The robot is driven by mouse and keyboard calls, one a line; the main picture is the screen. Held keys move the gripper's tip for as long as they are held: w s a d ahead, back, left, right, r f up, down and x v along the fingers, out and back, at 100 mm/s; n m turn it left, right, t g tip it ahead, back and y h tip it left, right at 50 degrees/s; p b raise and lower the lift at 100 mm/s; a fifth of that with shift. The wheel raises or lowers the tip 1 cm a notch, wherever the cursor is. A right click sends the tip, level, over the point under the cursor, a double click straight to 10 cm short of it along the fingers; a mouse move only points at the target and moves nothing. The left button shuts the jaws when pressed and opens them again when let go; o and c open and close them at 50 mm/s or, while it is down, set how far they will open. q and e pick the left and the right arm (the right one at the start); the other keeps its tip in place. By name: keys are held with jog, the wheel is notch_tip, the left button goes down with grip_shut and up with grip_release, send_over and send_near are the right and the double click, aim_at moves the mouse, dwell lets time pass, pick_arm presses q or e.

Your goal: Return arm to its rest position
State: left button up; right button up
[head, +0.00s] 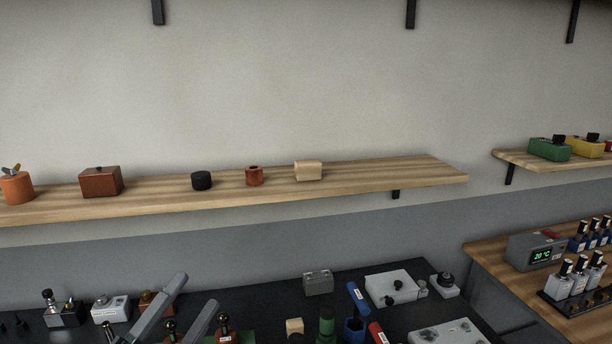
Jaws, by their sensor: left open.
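My left gripper (196,291) shows at the bottom edge, left of the middle, as two grey fingers pointing up and to the right. The fingers are apart, with nothing seen held between them. They are in front of the dark worktop (262,297), and the rest of the left arm is below the picture. My right gripper is not in view.
Small devices and bottles crowd the worktop.

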pick_arm(q)
jog(key=a+f+n+y, duration=0.7)
jog(key=f+n+y, duration=0.4)
jog(key=n, duration=0.1)
jog(key=s+a+f+n+g+y, duration=0.2)
jog(key=s+f+n+g, duration=0.4)
jog(key=f, duration=0.7)
jog(key=s+d+f+n+g+h, duration=0.1)
jog(key=s+d+f+g, duration=0.3)
jog(key=s+f, duration=0.55)
jog(key=s+d+f+n+g+h, duration=0.15)
jog(key=s+f+g, duration=0.5)
jog(key=s, duration=0.65)
notch_tip(320, 180, down, 28)
jog(key=s+m+g+b, duration=0.1)
jog(key=g, duration=0.1)
jog(key=s+a+f+b, duration=0.1)
jog(key=s+a+f, duration=0.1)
jog(key=s+f, duration=1.6)
jog(key=shift+s+a+f+g+y, duration=0.15)
jog(key=shift+f+g+y, duration=0.15)
jog(key=shift+g+y, duration=0.05)
